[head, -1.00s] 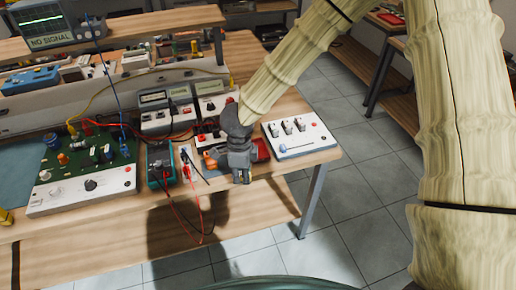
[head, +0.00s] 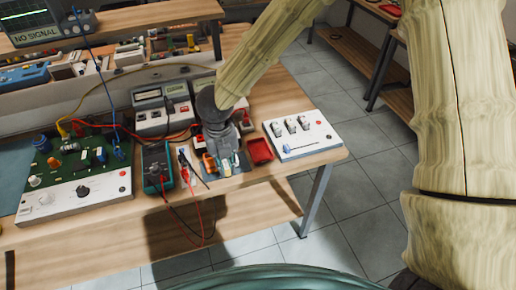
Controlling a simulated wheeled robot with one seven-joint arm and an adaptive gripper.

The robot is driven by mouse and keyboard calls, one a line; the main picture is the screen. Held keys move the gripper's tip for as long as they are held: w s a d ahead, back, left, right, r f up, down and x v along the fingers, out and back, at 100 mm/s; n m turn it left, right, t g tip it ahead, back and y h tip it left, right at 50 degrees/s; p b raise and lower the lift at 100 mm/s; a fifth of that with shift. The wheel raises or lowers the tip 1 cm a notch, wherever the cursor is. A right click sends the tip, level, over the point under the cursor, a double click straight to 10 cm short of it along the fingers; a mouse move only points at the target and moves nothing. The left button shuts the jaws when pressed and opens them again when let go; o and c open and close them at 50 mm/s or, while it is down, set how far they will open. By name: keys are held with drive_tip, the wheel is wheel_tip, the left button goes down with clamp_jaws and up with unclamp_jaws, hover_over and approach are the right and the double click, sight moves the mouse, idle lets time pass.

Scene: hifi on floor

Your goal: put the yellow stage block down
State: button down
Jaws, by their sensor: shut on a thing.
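My gripper (head: 226,163) points down over the front right part of the bench, between the teal multimeter and the red tray. It is shut on the yellow stage block (head: 227,170), of which only a small pale yellow part shows at the fingertips. The fingers hide the rest. The block is low, close to a grey-blue mat (head: 240,168); I cannot tell whether it touches it. An orange piece (head: 209,163) is just left of the fingers.
A red tray (head: 260,151) is close on the right, then a white switch panel (head: 302,135). The teal multimeter (head: 157,168) with red and black leads is on the left, beside a green circuit board unit (head: 80,170). The bench's front edge is near.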

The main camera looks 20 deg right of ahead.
drive_tip(key=p, duration=0.5)
hover_over(259, 151)
drive_tip(key=shift+w+f, duration=0.1)
drive_tip(key=shift+f, duration=0.6)
drive_tip(key=shift+f+p, duration=0.6)
drive_tip(key=shift+f, duration=1.2)
drive_tip(key=shift+f, duration=0.15)
drive_tip(key=c, duration=1.7)
unclamp_jaws()
wheel_tip(259, 151, up, 12)
drive_tip(key=b, duration=0.3)
drive_tip(key=shift+r, duration=0.2)
